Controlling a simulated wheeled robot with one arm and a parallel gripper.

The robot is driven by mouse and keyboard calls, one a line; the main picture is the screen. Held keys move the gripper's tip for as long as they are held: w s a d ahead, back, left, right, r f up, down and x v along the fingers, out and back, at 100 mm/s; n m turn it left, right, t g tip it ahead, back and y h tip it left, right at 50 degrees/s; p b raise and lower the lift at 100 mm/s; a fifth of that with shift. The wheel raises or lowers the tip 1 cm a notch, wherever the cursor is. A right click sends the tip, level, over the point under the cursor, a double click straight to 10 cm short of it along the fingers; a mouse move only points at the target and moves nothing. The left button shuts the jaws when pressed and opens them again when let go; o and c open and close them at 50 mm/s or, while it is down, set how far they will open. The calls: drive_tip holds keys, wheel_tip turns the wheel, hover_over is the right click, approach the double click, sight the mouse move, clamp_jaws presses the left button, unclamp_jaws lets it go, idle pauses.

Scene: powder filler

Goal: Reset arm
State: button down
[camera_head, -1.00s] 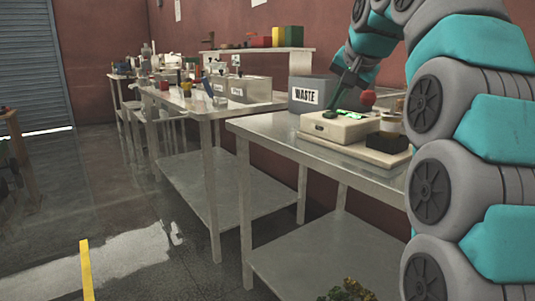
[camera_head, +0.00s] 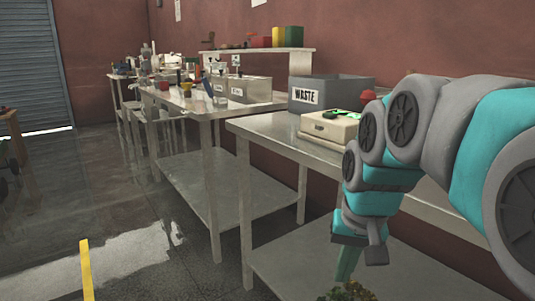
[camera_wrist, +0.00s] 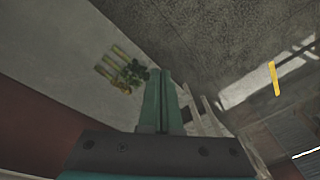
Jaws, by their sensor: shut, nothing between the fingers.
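My gripper (camera_head: 347,264) points down in front of the near table's front edge in the head view. In the wrist view my gripper (camera_wrist: 161,75) shows two teal fingers pressed together with nothing between them. My arm is folded at the right of the head view and covers the right part of the tabletop.
The near steel table (camera_head: 260,125) carries a cream device (camera_head: 328,126) with green on top, a red ball (camera_head: 368,95) and a grey WASTE bin (camera_head: 330,92). Plant-like clutter (camera_head: 348,291) lies low, just under my gripper.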

drive_tip(key=s+f+n+g, duration=0.1)
drive_tip(key=s+f, duration=0.6)
drive_tip(key=s, duration=0.3)
drive_tip(key=s+d+f+n+g, duration=0.1)
drive_tip(key=s+f+g, duration=0.1)
drive_tip(key=s+f, duration=0.5)
drive_tip(key=s, duration=0.3)
drive_tip(key=shift+d+f+h, duration=0.25)
drive_tip(key=shift+h, duration=0.15)
